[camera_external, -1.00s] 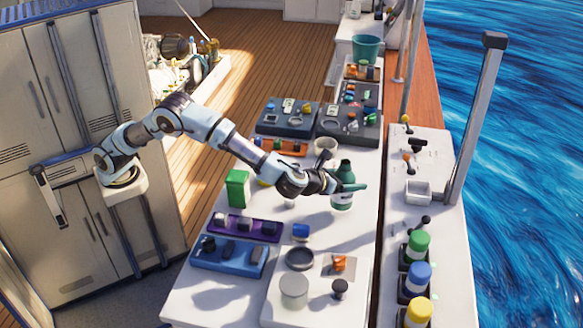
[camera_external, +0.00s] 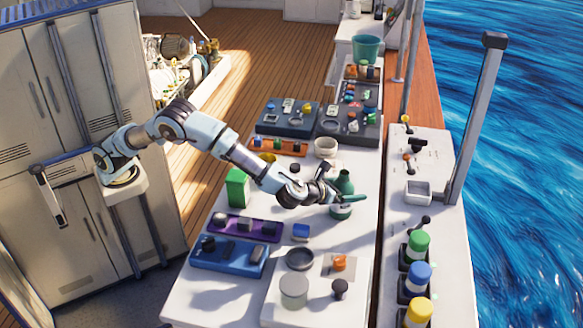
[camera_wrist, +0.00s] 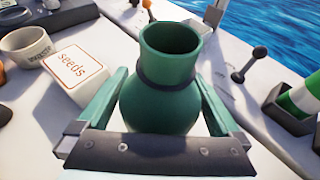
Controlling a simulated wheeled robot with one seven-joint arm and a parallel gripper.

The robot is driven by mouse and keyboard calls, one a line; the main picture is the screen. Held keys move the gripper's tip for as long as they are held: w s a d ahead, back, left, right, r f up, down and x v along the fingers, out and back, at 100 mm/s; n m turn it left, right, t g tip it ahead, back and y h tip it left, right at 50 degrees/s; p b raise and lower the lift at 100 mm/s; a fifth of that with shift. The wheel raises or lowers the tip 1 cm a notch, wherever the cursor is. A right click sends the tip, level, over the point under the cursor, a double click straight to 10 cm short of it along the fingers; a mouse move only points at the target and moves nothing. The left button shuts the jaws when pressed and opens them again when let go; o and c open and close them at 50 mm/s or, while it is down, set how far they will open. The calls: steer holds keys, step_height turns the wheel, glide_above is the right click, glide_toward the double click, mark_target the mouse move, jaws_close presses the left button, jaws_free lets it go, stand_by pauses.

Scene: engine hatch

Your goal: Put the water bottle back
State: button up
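The water bottle is a dark green vessel (camera_external: 343,183) with an open mouth and rounded body. In the wrist view the bottle (camera_wrist: 165,95) stands upright between my two green fingers, mouth towards the camera. My gripper (camera_external: 350,198), also in the wrist view (camera_wrist: 162,105), appears shut on its body, a finger against each side. It holds the bottle low over the right part of the white table (camera_external: 215,295). Whether its base touches the table is hidden.
A white box marked "seeds" (camera_wrist: 80,70) and a pale cup (camera_wrist: 27,47) stand left of the bottle in the wrist view. A green box (camera_external: 237,188), a purple tray (camera_external: 215,236) and a blue tray (camera_external: 225,268) are on the left side. Water lies beyond the right edge.

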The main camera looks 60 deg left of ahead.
steer(key=shift+r, duration=0.1)
steer(key=shift+r+p, duration=0.2)
steer(key=shift+p, duration=0.15)
steer(key=b+v, duration=0.3)
steer(key=v, duration=0.9)
steer(key=shift+s+f, duration=0.1)
steer(key=shift+f, duration=0.1)
steer(key=shift+r, duration=0.1)
